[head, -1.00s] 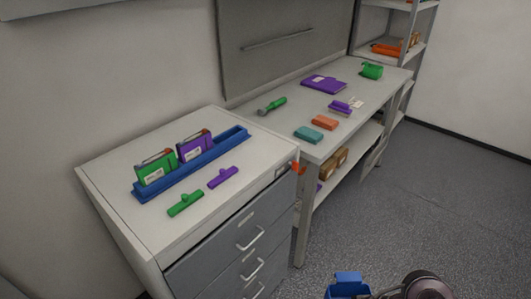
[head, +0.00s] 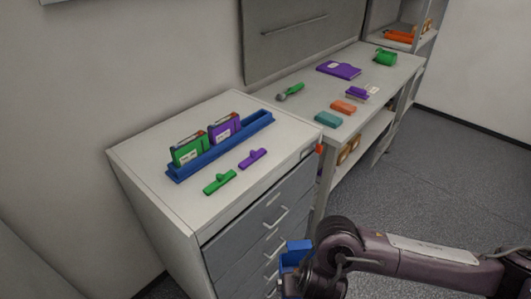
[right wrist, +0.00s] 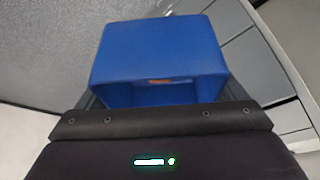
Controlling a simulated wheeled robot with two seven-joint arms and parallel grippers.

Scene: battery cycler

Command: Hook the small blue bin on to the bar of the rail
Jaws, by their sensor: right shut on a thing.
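The small blue bin (head: 297,256) is low in the head view, in front of the drawer cabinet and partly hidden by my right arm. In the right wrist view the bin (right wrist: 158,45) fills the upper middle, with an opening facing the camera. My right gripper (right wrist: 160,108) is shut on the bin; dark finger parts show at both sides of it. A thin straight bar (head: 294,40) runs across the grey wall panel behind the bench; I take it as the rail's bar. The bin is well apart from it. My left gripper is not in view.
The drawer cabinet (head: 145,157) carries a blue rack (head: 242,137) with green and purple cases, plus green and purple handled pieces. The bench (head: 305,98) holds a purple book, green mug, and small blocks. Open floor (head: 450,160) lies to the right.

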